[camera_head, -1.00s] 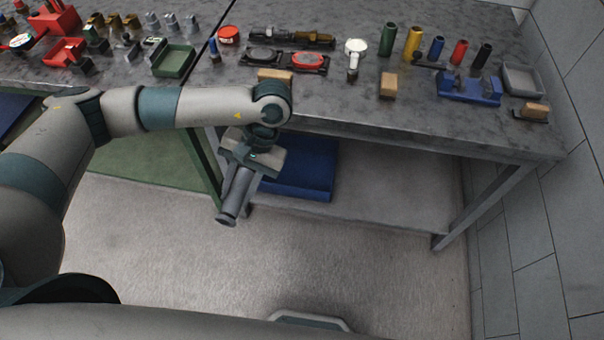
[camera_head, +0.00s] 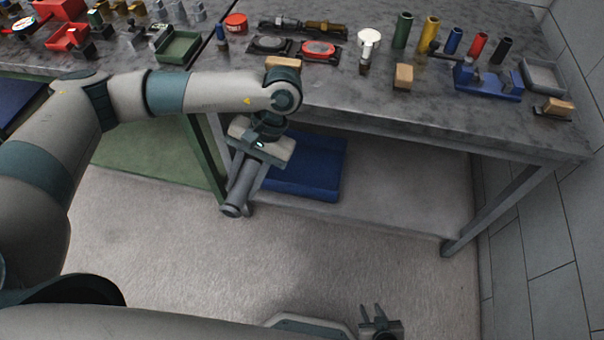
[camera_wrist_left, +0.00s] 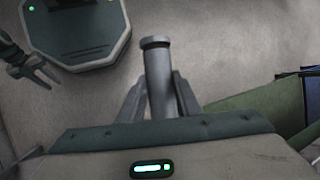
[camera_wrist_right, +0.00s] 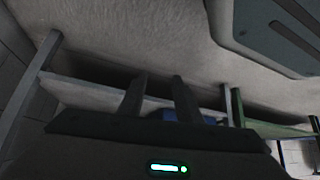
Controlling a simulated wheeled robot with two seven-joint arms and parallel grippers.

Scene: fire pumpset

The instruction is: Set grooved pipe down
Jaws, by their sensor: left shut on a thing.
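The grooved pipe (camera_head: 236,200) is a grey tube with a rimmed end. My left gripper (camera_head: 245,172) is shut on it and holds it in front of the workbench's front edge, pointing down and tilted. In the left wrist view the pipe (camera_wrist_left: 158,75) sticks out between the two fingers, its rimmed end towards the floor. My right gripper (camera_head: 379,312) shows at the bottom of the head view with its two fingers apart. In the right wrist view the fingers (camera_wrist_right: 160,92) have an empty gap between them.
A blue bin (camera_head: 305,168) sits on the lower shelf. Bare bench top shows near its front edge.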

